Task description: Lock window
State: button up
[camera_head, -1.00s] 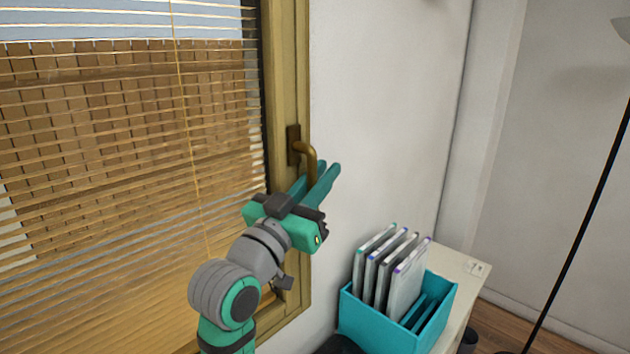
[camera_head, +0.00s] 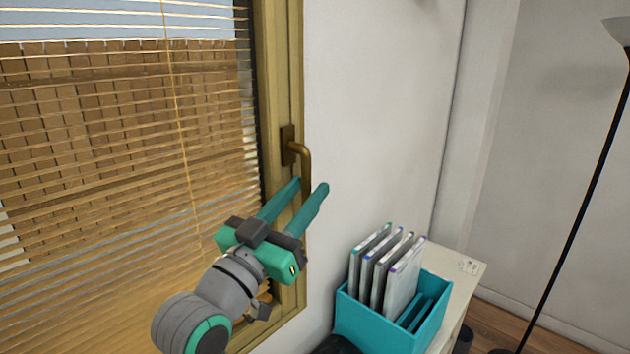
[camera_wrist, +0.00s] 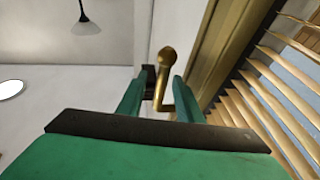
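The window (camera_head: 110,140) has a wooden frame (camera_head: 285,75) with slatted blinds over the glass. Its brass handle (camera_head: 304,165) sits on a dark plate on the frame's right side, with its grip hanging downward. My gripper (camera_head: 312,184) is just below and in front of the handle. Its two green fingers are apart, and the lower end of the handle shows between them. In the wrist view the handle (camera_wrist: 166,75) also appears between the open fingertips (camera_wrist: 161,80). Whether a finger touches it, I cannot tell.
A teal file holder (camera_head: 375,328) with several upright folders stands on a pale cabinet (camera_head: 465,268) at the lower right, below my gripper. A black floor lamp (camera_head: 590,190) stands farther right. The wall right of the window is bare.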

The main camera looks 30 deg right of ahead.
aim_at(306, 193)
jog(key=v, duration=0.5)
jog(key=shift+a, duration=0.25)
jog(key=shift+s+d, duration=0.15)
